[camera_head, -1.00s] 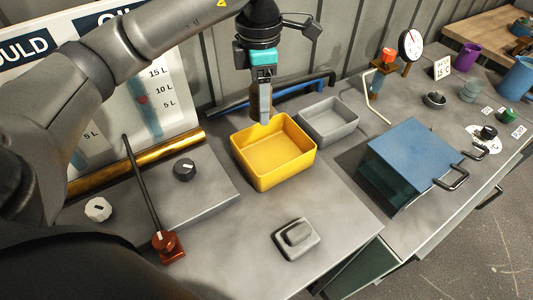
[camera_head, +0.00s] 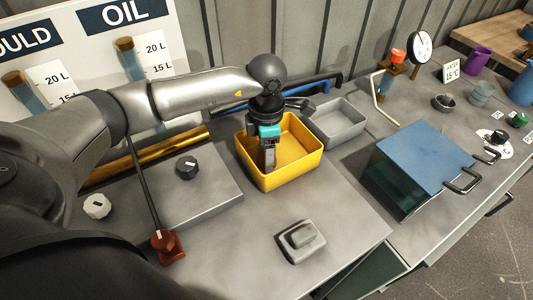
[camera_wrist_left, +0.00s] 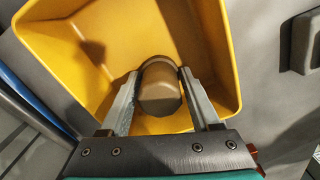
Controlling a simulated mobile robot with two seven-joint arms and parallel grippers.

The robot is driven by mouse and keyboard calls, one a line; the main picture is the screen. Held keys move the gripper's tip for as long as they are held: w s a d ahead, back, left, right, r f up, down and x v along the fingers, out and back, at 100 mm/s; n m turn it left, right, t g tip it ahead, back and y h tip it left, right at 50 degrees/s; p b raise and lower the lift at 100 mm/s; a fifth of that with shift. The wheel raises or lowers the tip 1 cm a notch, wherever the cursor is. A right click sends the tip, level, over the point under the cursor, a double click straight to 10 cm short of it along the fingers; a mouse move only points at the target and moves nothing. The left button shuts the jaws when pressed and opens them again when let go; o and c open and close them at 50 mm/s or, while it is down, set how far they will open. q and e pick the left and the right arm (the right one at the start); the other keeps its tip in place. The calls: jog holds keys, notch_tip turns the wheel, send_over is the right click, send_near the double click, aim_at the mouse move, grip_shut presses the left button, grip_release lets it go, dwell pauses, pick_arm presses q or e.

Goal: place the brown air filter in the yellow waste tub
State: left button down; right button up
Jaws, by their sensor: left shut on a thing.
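The yellow waste tub (camera_head: 300,176) stands on the grey bench in the middle of the head view. It fills much of the left wrist view (camera_wrist_left: 50,45). My left gripper (camera_head: 269,165) points down into the tub. In the left wrist view my left gripper (camera_wrist_left: 160,98) has its two fingers on either side of the brown air filter (camera_wrist_left: 160,90), shut on it. The filter is over the tub's inside; I cannot tell whether it touches the tub floor. In the head view the filter is hidden by the gripper and tub. My right gripper is not in view.
A grey tray (camera_head: 341,122) stands right beside the tub, at the back. A blue-topped box (camera_head: 425,155) is further right. A grey switch block (camera_head: 301,241) lies in front. A red-based lever (camera_head: 167,246) stands to the left.

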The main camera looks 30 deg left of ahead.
pick_arm(q)
jog(key=shift+c, duration=0.6)
grip_release()
jog(key=shift+f, duration=0.1)
jog(key=shift+r, duration=0.2)
notch_tip(320, 180, up, 12)
jog(key=shift+p, duration=0.8)
